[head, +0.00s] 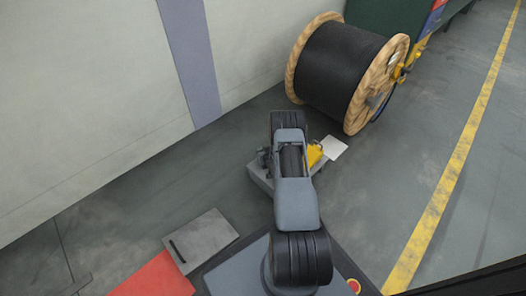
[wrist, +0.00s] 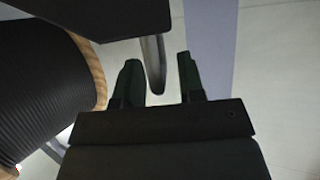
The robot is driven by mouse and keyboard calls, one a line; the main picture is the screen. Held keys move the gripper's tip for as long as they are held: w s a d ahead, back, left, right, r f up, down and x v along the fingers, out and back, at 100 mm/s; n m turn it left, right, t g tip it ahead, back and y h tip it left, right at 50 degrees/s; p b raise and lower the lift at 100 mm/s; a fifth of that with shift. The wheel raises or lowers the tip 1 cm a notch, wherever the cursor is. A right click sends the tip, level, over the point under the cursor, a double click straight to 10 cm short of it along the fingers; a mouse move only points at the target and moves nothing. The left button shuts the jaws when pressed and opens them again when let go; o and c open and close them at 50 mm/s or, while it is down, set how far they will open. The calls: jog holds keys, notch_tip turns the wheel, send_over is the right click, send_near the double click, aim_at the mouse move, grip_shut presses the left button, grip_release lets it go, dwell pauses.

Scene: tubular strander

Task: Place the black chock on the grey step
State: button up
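My gripper (wrist: 158,80) shows in the wrist view with its two dark fingers apart. A dark slab (wrist: 100,15) fills the top left there. A rounded grey-black piece at its edge reaches down between the fingers, with a gap on each side. I cannot tell whether this is the black chock. In the head view my arm hides my gripper and much of a low grey block (head: 260,181), perhaps the grey step. Small dark parts show beside my arm there. A yellow piece (head: 314,154) is at the block's right side.
A cable reel (head: 340,70) with wooden flanges stands beyond my arm, near the pale wall (head: 90,90). A white sheet (head: 335,148) lies near it. A grey plate (head: 205,238) with a black bar and a red panel (head: 155,275) are at lower left. Floor to the right is clear.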

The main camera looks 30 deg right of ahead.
jog(key=shift+r, duration=0.15)
jog(key=p+v, duration=0.6)
jog(key=v, duration=0.5)
jog(key=w+a+r+n+g, duration=0.15)
jog(key=a+r, duration=0.25)
jog(key=r, duration=0.6)
jog(key=w+a+r+g, duration=0.2)
jog(key=a+r+g, duration=0.15)
jog(key=r, duration=0.75)
jog(key=s+a+r+g+y, duration=0.1)
jog(key=s+a+r+g, duration=0.1)
jog(key=s+a+r, duration=0.5)
jog(key=s+a+r+g+y, duration=0.1)
jog(key=s+a+r+g, duration=0.2)
jog(key=s+a+r, duration=0.5)
jog(key=s+a+n, duration=0.1)
jog(key=s, duration=0.4)
jog(key=shift+a+y, duration=0.3)
jog(key=shift+s+r, duration=0.1)
